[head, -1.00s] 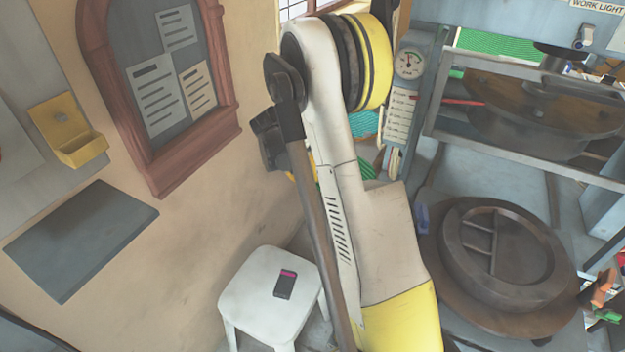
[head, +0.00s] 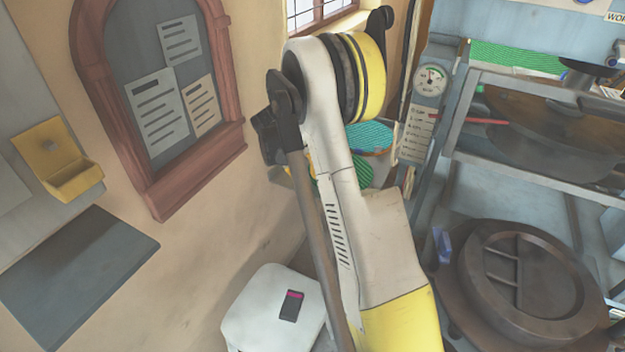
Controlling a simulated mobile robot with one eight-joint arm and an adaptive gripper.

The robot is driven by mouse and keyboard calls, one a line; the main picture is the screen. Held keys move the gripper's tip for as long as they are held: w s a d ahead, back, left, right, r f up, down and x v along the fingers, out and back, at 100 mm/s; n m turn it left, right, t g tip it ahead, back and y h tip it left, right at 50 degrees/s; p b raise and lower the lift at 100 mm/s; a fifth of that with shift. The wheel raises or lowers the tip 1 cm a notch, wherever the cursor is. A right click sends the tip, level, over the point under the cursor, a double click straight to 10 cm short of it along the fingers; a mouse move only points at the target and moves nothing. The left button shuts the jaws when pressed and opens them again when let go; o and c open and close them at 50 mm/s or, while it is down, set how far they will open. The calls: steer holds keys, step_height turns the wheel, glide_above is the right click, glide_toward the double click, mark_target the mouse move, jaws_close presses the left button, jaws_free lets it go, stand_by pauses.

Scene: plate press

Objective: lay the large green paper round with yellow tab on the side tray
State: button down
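My arm stands upright in the middle of the head view, and its far end is mostly hidden behind its own links. A dark block of mine (head: 266,137) shows left of the rod, but I cannot make out gripper fingers. A green piece (head: 361,171) with some yellow near it shows in part behind the arm. I cannot tell whether it is the large paper round, or whether it is held. No yellow tab can be made out for certain. A flat blue-grey panel (head: 75,280) at the lower left may be the side tray; its top is bare.
A white stool (head: 262,315) with a dark phone-like object (head: 291,306) stands below. A teal-topped container (head: 372,138) is behind the arm. A round dark press plate (head: 530,285) and metal frame (head: 540,175) stand right. A yellow wall box (head: 70,170) and notice board (head: 150,75) are left.

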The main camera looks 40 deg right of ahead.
steer(key=shift+w+d, duration=0.15)
steer(key=shift+w, duration=0.15)
steer(key=c, duration=1.5)
jaws_free()
steer(key=shift+c, duration=0.2)
steer(key=shift+s, duration=0.1)
steer(key=v, duration=1.2)
